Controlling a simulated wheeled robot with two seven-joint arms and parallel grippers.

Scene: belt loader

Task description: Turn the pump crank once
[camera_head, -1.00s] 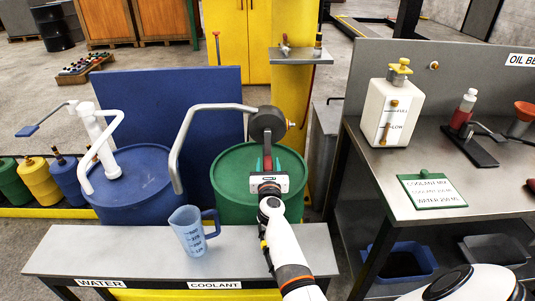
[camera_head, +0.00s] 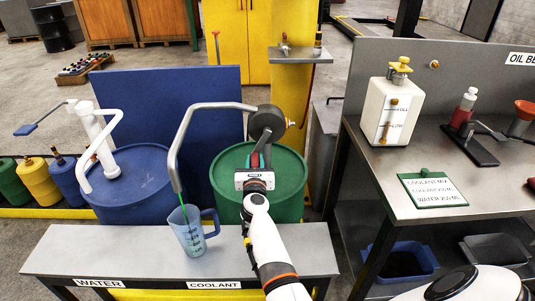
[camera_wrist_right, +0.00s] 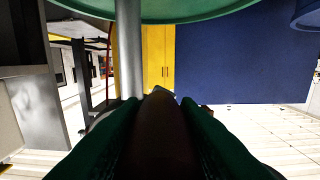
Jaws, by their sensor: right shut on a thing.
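The coolant pump has a dark round body (camera_head: 267,122) and a grey bent spout (camera_head: 217,107) above the green drum (camera_head: 227,182). Its short crank arm (camera_head: 265,141) points down from the body. My right gripper (camera_head: 257,168) is at the crank's lower end, shut on its handle, which it mostly hides. In the right wrist view a dark reddish handle (camera_wrist_right: 159,125) lies between the fingers. A thin green stream (camera_head: 181,197) runs from the spout tip into the translucent blue jug (camera_head: 189,238) on the bench. My left gripper is not in view.
A blue drum (camera_head: 135,182) with a white pump is at left. At right, a grey table (camera_head: 400,165) holds a white tank (camera_head: 388,112) and a green-edged card (camera_head: 432,190).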

